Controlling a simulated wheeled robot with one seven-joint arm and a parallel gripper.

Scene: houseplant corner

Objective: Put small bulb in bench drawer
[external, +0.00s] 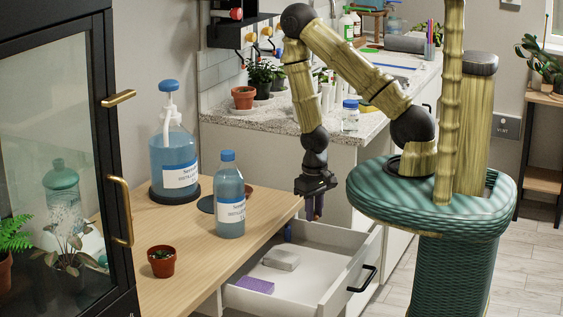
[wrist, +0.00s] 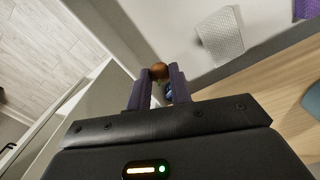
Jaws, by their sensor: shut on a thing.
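My gripper (external: 314,212) points down above the back right part of the open bench drawer (external: 335,292). In the wrist view my gripper (wrist: 158,82) has its two dark purple fingers closed around a small brown, rounded bulb (wrist: 159,70). The bulb's top shows between the fingertips; the rest is hidden by them. In the external view the bulb is too small to make out clearly. The drawer is pulled out from under the wooden bench (external: 190,232), and its white interior also shows in the wrist view (wrist: 185,62).
In the drawer lie a grey block (external: 282,260), a purple block (external: 255,285) and a small blue thing (external: 287,232). The drawer's middle floor is clear.

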